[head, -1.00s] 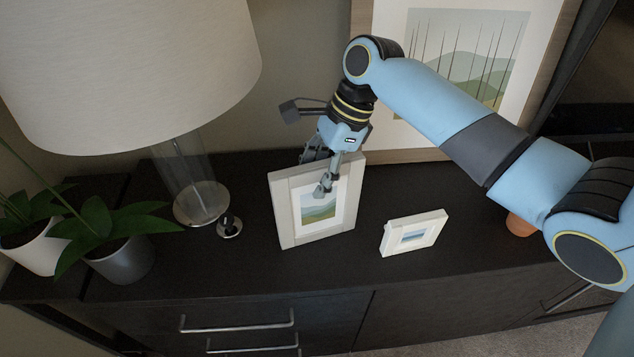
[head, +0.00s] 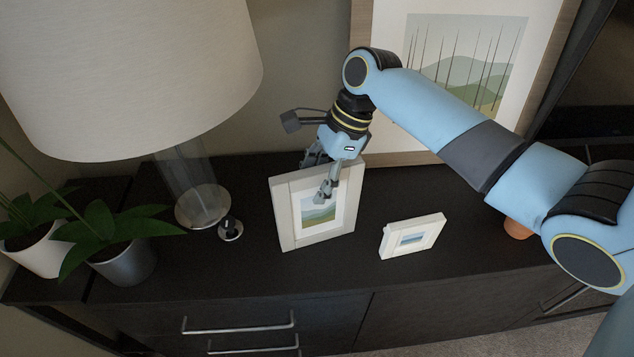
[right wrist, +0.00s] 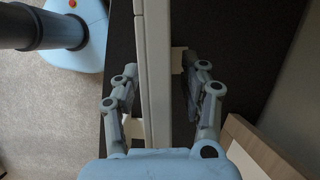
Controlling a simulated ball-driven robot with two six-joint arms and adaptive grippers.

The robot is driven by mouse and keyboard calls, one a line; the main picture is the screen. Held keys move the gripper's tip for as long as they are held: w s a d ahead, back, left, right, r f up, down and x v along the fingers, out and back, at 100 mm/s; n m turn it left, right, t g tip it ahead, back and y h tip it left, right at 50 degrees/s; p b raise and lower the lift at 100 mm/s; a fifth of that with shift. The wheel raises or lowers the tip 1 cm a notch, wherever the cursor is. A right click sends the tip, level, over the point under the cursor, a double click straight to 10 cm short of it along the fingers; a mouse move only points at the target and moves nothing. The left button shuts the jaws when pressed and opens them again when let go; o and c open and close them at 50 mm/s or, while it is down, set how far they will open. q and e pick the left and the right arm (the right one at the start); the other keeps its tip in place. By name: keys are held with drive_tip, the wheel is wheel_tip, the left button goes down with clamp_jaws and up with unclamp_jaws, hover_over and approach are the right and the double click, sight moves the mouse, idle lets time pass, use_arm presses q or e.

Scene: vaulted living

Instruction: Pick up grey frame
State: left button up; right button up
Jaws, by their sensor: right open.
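The grey frame (head: 286,213), pale with a landscape picture, stands upright and tilted slightly back on the dark cabinet in the head view. My right gripper (head: 318,178) is at its top edge, open, with one finger in front of the picture and another behind. In the right wrist view, the frame's edge (right wrist: 155,50) runs between the spread fingers of the right gripper (right wrist: 157,88), with gaps visible on both sides. The frame's back is hidden in the head view. My left gripper is not in view.
A smaller white frame (head: 430,237) stands to the right on the dark cabinet (head: 330,285). A lamp (head: 130,70), a small black-and-silver object (head: 230,229) and potted plants (head: 125,262) are on the left. A large framed picture (head: 400,157) leans behind my right arm.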

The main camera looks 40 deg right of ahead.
drive_tip(key=shift+c, duration=0.2)
clamp_jaws()
idle(0.5)
